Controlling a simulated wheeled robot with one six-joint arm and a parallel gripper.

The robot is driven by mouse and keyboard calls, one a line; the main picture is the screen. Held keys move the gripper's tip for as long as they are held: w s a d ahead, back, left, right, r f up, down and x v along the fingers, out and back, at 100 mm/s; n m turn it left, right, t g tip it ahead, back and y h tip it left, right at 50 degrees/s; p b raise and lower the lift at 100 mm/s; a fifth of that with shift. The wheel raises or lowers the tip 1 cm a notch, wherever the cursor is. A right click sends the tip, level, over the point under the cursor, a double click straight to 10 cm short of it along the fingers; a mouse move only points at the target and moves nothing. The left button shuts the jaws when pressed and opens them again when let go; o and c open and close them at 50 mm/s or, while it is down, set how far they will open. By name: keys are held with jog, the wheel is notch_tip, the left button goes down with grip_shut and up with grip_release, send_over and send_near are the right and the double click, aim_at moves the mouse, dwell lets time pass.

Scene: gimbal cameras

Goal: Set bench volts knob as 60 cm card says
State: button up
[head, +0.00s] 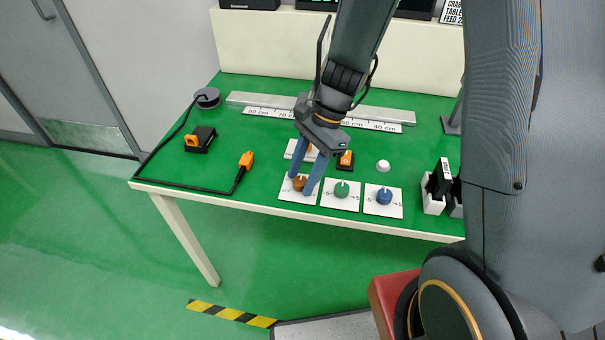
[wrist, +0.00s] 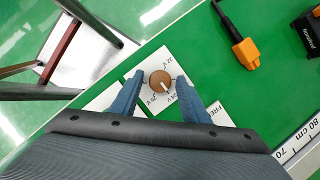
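The volts knob (wrist: 160,82) is a round brown knob with a white pointer line, on a white plate (wrist: 183,58) marked with volt values, of which 22 V and 24 V can be made out. In the head view the brown knob (head: 299,183) is the leftmost of three knobs at the bench's front edge. My gripper (wrist: 152,84) has its two blue fingers on either side of the knob, with small gaps visible. It also shows in the head view (head: 305,186), reaching down over the plate. The chart card (head: 452,12) at the top right is cut off and its rows cannot be read.
A green knob (head: 341,189) and a blue knob (head: 384,196) sit close to the right. A ruler rail (head: 268,112) marked in cm runs behind. An orange plug (head: 246,160) with a black cable lies left.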

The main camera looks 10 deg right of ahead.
jog(key=c, duration=0.8)
jog(key=shift+n+p, duration=0.35)
jog(key=shift+n, duration=0.05)
jog(key=n+p, duration=0.1)
jog(key=n, duration=0.1)
jog(key=n+g+h+p, duration=0.1)
jog(key=n, duration=0.1)
jog(key=shift+w+a+r+n+g, duration=0.1)
jog(key=shift+w+n+g, duration=0.05)
jog(key=shift+n+g, duration=0.2)
jog(key=n+h+p, duration=0.1)
jog(key=n, duration=0.2)
jog(key=n+h+p, duration=0.1)
jog(key=n, duration=0.2)
jog(key=shift+w+a+g+h, duration=0.1)
jog(key=shift+a+g+h, duration=0.1)
jog(key=shift+g+h, duration=0.2)
jog(key=shift+n, duration=0.35)
jog(key=o, duration=1)
jog(key=shift+o, duration=0.2)
